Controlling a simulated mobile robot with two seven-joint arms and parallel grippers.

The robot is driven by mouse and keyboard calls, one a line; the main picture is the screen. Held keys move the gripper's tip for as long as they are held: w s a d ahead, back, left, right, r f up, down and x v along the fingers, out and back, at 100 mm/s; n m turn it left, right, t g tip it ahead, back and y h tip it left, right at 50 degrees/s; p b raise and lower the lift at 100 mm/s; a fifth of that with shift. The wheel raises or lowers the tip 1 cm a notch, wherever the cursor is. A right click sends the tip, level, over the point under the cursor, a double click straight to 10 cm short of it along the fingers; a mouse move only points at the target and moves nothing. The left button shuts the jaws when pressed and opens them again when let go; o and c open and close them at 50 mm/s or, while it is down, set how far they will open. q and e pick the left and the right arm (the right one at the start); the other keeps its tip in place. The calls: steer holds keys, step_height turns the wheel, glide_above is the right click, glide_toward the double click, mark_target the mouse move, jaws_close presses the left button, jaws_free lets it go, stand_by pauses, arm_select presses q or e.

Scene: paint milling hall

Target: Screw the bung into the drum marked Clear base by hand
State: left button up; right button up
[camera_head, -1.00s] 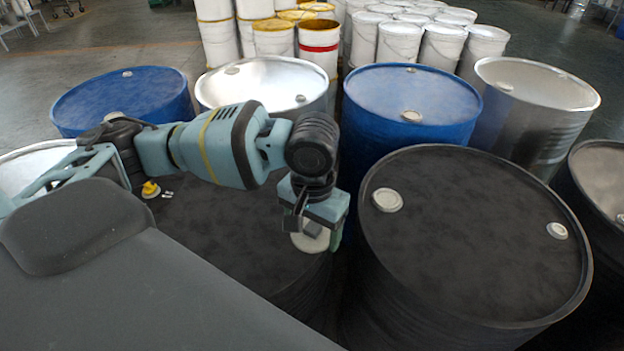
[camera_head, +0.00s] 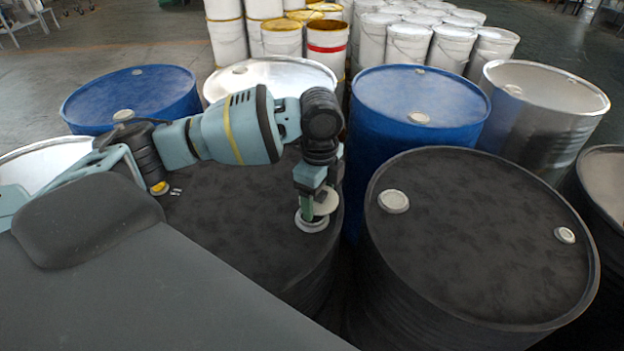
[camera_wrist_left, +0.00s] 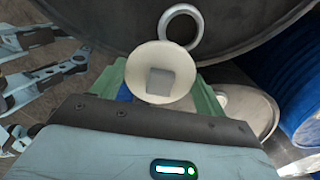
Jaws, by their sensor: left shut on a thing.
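My left gripper (camera_head: 315,205) is shut on a pale round bung (camera_head: 327,201) above the near edge of a black drum (camera_head: 255,255). In the left wrist view, the bung (camera_wrist_left: 160,75) shows a square grey centre between the green fingers (camera_wrist_left: 205,100). The drum's pale ring-shaped bung opening (camera_head: 311,222) lies just below the gripper. The ring (camera_wrist_left: 182,24) also shows beyond the bung in the wrist view, and the bung appears apart from it. No Clear base marking is readable. My right gripper is not in view.
Another black drum (camera_head: 485,240) with two pale bungs stands close on the right. Blue drums (camera_head: 420,95) and steel drums (camera_head: 545,105) crowd behind. White pails (camera_head: 400,40) stand at the back. A small yellow fitting (camera_head: 159,188) sits on the left of the lid.

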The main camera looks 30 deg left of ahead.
arm_select(q)
steer(key=m, duration=0.1)
steer(key=w+a+m, duration=0.1)
steer(key=m, duration=0.3)
steer(key=shift+w+a+f, duration=0.1)
steer(key=shift+w+a, duration=0.25)
steer(key=shift+a, duration=0.05)
steer(key=m, duration=0.1)
steer(key=w+a+m, duration=0.1)
steer(key=m, duration=0.3)
steer(key=shift+w+a+f, duration=0.1)
steer(key=shift+w+a, duration=0.15)
steer(key=shift+a, duration=0.15)
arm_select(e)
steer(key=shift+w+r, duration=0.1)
arm_select(q)
steer(key=shift+f, duration=0.1)
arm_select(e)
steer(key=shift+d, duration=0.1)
arm_select(q)
steer(key=shift+f+b, duration=0.8)
steer(key=shift+f, duration=1.15)
steer(key=shift+f+b, duration=0.35)
steer(key=shift+f, duration=0.3)
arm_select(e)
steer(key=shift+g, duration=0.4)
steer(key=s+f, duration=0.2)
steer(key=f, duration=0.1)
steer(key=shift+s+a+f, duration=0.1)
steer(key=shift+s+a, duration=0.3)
